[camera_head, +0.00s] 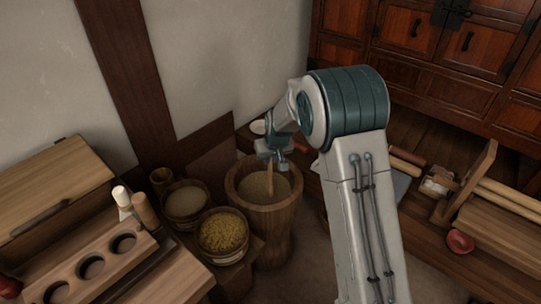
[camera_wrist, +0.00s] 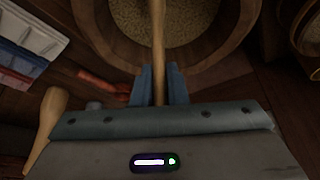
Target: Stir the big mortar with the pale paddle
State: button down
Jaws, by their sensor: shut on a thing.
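The big mortar (camera_head: 275,232) is a tall wooden tub standing on the floor, with pale grain inside. In the wrist view its rim (camera_wrist: 95,28) arches across the top. My gripper (camera_head: 272,152) is above the mortar and shut on the pale paddle (camera_head: 269,180). The paddle's shaft runs down from the jaws into the mortar. In the wrist view the shaft (camera_wrist: 159,40) stands between the two blue fingers (camera_wrist: 159,88) and reaches over the grain. The paddle's lower end cannot be made out against the grain.
A tub of yellow grain (camera_head: 224,250) and a tub of pale meal (camera_head: 186,216) stand close on the left. A red bowl (camera_head: 461,242) sits at the right. Walls meet behind the mortar.

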aim_at(271, 170)
jog(key=shift+f+b, duration=1.5)
jog(key=shift+f, duration=1.25)
